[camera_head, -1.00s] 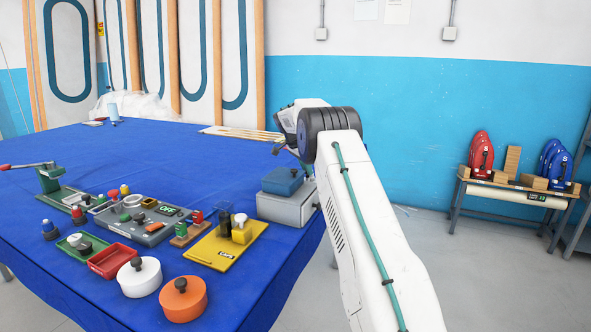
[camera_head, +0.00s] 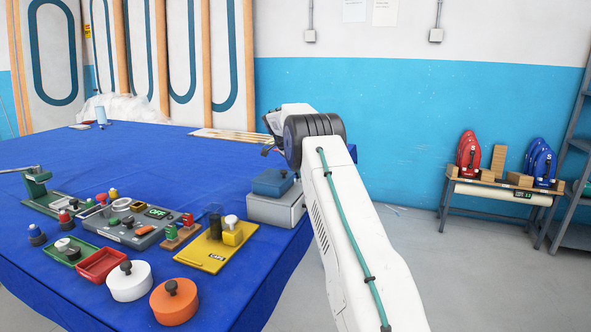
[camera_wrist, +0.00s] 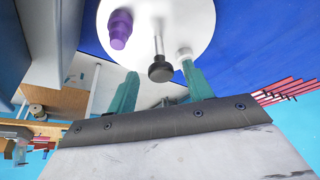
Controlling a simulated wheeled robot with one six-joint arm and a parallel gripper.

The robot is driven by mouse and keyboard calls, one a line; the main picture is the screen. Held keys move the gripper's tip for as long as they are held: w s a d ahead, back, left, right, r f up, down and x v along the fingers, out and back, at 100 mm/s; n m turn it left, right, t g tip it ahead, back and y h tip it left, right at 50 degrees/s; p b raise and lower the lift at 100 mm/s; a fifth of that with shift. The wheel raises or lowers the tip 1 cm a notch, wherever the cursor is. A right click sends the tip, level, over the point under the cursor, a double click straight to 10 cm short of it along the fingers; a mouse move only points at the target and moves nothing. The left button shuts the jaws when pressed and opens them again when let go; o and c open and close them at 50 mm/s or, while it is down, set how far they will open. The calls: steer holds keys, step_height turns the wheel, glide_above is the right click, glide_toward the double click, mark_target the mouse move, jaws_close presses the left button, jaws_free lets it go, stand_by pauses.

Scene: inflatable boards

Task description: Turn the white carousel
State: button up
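The wrist view shows a white round disc (camera_wrist: 178,20), which looks like the white carousel. In the head view, my arm hides the gripper tips and this disc.
A grey box (camera_head: 277,209) with a blue top stands by my arm. A white round pot (camera_head: 131,287) and an orange one (camera_head: 174,306) sit at the near table edge, beside a yellow tray (camera_head: 207,254). The far blue tabletop (camera_head: 150,155) is mostly clear.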

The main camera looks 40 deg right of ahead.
steer(key=shift+w+r, duration=0.1)
steer(key=s+v, duration=0.1)
steer(key=v, duration=0.6)
steer(key=shift+w+r, duration=0.3)
steer(key=shift+w, duration=0.2)
steer(key=shift+a, duration=0.15)
